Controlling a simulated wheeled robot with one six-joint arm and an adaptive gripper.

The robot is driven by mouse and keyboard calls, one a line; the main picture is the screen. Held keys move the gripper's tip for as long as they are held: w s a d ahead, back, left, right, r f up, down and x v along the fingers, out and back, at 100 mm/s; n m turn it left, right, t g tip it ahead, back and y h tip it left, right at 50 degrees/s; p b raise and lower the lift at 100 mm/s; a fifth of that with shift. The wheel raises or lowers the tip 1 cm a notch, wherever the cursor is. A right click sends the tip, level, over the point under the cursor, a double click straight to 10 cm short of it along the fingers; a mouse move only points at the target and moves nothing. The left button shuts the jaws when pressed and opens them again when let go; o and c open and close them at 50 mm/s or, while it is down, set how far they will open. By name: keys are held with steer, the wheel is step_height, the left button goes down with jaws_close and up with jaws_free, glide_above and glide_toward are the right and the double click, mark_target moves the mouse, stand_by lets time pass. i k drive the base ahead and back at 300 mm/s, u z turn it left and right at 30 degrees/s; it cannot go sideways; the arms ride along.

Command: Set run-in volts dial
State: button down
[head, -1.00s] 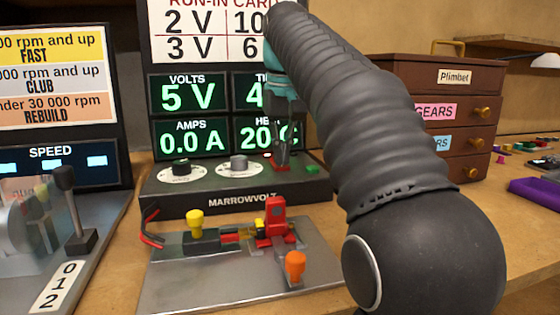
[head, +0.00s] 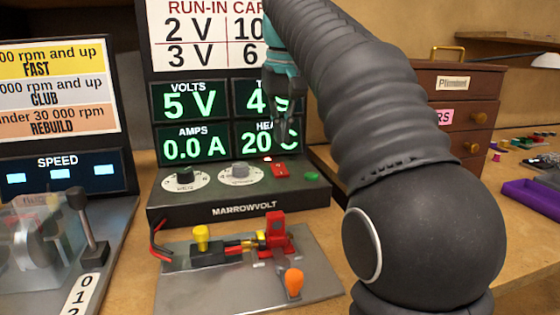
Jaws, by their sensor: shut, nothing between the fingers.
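The power supply panel marked MARROWVOLT (head: 245,210) stands at the back of the bench. Its volts dial is most likely the black knob (head: 185,174) on a white scale, below the VOLTS display (head: 188,97), which reads 5 V. A grey knob (head: 240,170) sits to its right. The AMPS display (head: 192,146) reads 0.0 A. My gripper (head: 283,138) is shut and empty, pointing down in front of the right-hand displays, above the red switch (head: 279,169) and apart from the knobs. It partly hides the time and heat displays.
A metal plate (head: 190,283) with a motor fixture, yellow knob (head: 201,232) and orange-handled lever (head: 293,281) lies in front. A speed tester with a lever (head: 90,235) stands left. A drawer chest (head: 455,90) stands right, behind my arm.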

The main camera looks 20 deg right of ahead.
mark_target(184, 175)
steer(key=k, duration=1)
